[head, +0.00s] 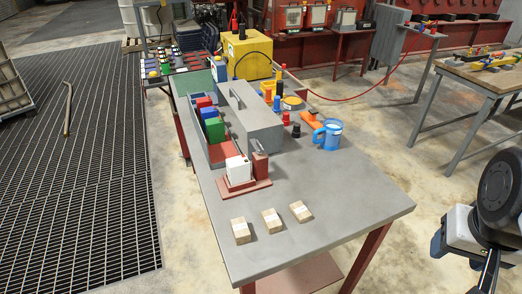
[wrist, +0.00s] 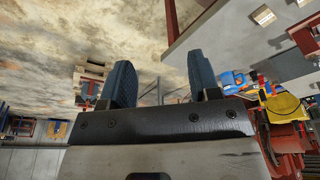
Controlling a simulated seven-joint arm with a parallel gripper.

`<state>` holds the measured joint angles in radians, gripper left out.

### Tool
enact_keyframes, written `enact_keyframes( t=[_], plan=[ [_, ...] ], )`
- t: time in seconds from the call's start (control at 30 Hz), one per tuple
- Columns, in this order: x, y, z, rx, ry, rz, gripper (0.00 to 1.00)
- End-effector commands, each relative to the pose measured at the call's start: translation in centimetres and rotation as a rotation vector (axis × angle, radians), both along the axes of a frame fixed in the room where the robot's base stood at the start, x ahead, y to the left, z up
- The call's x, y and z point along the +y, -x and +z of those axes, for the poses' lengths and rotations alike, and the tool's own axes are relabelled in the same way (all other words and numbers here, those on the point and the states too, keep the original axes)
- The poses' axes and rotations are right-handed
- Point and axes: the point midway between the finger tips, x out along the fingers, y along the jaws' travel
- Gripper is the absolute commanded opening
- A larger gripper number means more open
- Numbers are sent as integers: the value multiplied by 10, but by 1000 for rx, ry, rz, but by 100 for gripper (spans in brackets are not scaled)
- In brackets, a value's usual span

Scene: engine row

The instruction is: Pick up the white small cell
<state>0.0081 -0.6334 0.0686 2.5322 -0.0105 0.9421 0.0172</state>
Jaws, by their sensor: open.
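The white small cell (head: 237,168) looks like a white block standing upright on a red-brown base (head: 243,186) near the middle of the grey table (head: 330,200). A red-brown block (head: 260,165) stands just right of it. My gripper (wrist: 162,82) shows in the wrist view with its two dark fingers apart and nothing between them. My arm is at the right edge of the head view, away from the table and far from the cell. I cannot make out the cell in the wrist view.
Red, blue and green blocks (head: 214,130) stand in a row behind the cell, beside a long grey box (head: 250,120). Several small cardboard boxes (head: 271,220) lie at the front. The table's right front is clear.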

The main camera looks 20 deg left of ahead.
Motion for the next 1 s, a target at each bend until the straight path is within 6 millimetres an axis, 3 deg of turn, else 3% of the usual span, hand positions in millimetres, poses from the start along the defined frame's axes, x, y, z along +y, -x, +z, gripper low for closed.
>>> enact_keyframes(
  t=[0.03, 0.2, 0.63, 0.77, 1.0],
  plan=[
    [0, 0, 0, 0, 0, 0, 64],
    [0, 0, 0, 0, 0, 0, 87],
    [4, -8, -1, -14, 1, 14, 87],
    [13, -25, -4, -46, 1, 42, 87],
    [49, -80, -15, -153, -5, 135, 87]
  ],
)
